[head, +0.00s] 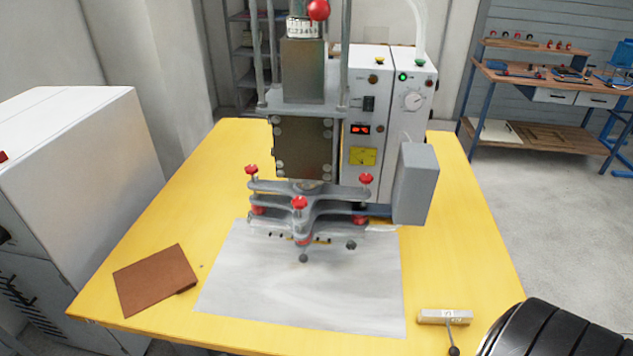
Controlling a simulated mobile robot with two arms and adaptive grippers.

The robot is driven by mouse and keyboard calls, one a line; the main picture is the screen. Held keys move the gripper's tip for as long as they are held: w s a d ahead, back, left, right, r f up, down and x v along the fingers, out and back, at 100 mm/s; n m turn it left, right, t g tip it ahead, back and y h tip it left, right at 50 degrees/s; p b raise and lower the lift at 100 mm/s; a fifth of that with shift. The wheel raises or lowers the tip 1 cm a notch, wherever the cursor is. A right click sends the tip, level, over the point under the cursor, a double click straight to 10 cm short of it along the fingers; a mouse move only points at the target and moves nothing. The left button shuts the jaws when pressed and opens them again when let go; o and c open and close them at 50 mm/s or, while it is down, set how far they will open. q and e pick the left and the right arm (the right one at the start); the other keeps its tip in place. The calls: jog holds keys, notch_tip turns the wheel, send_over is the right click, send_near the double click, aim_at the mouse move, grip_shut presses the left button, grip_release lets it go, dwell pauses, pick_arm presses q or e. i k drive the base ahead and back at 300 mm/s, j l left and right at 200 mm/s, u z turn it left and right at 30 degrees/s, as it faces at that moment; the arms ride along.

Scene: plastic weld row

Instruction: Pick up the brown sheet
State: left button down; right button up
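The brown sheet (154,279) lies flat on the yellow table near its front left corner, just left of the grey metal plate. It looks like a thin slab, and a small darker piece or folded edge shows at its right corner. Nothing covers it. No gripper fingers show in the head view. Only a dark, rounded part of what looks like my own arm shows at the bottom right, far from the sheet.
A welding press (305,150) with red knobs and a control box (370,135) stands mid-table over a grey plate (300,295). A small block with a lever (446,317) lies at the front right. A white cabinet (75,130) stands close on the left.

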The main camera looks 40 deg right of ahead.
aim_at(144, 284)
jog(key=z, duration=0.35)
jog(key=i+j+z, duration=0.15)
jog(key=j+z, duration=0.5)
jog(key=i+j+z, duration=0.1)
jog(key=j+z, duration=0.2)
